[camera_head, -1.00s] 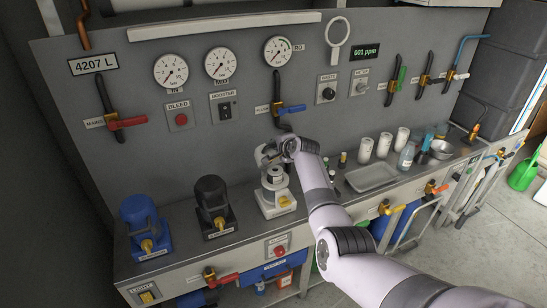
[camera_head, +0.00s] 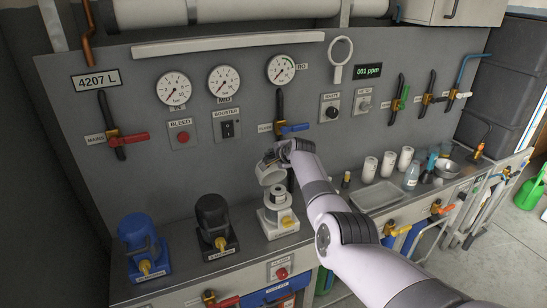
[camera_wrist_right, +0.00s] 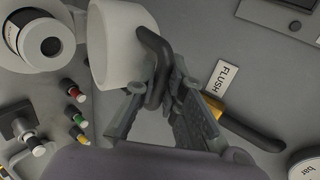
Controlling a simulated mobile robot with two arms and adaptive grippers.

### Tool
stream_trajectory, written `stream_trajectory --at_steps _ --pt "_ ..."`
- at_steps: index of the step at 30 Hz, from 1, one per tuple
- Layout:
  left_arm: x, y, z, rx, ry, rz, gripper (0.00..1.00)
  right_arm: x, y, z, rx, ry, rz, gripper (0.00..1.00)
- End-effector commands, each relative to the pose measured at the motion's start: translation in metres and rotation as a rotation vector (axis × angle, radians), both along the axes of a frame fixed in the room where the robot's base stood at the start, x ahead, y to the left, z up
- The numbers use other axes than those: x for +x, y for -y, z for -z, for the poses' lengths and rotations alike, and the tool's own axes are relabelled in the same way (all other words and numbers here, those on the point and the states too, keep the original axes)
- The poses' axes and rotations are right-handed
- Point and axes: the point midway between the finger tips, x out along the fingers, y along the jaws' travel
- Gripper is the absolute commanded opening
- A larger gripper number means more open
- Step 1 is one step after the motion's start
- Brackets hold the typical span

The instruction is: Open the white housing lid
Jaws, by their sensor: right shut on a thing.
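The white housing (camera_head: 278,222) stands on the bench beside the black and blue housings. Its white lid (camera_head: 270,174) is off the body, tilted and raised above it to the left, with a dark core showing between them. My right gripper (camera_head: 277,154) is at the lid's upper edge. In the right wrist view, the gripper (camera_wrist_right: 165,90) is shut on the black curved handle (camera_wrist_right: 158,60) of the cup-shaped lid (camera_wrist_right: 115,45). The open housing body (camera_wrist_right: 40,42) shows at the upper left there. My left gripper is not in view.
The black housing (camera_head: 213,225) and blue housing (camera_head: 144,245) stand to the left. A tray (camera_head: 376,196) and white cups (camera_head: 387,164) stand to the right. The flush valve (camera_head: 290,128) is on the panel close behind my right gripper.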

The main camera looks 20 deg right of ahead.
Motion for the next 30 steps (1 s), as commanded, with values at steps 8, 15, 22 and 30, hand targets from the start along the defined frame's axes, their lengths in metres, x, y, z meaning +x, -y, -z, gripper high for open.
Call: stream_trajectory --at_steps 8,15,22,30 --pt "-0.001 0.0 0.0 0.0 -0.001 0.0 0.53 0.0 0.0 0.001 0.0 -0.002 0.0 0.26" --pt "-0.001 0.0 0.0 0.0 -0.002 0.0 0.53 -0.001 0.0 0.002 0.0 -0.003 -0.001 0.31" --pt "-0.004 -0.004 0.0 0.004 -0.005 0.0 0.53 -0.001 0.0 0.001 0.0 -0.003 -0.001 0.31" --pt "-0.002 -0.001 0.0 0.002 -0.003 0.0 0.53 -0.013 0.0 -0.007 -0.001 0.0 -0.001 0.31"
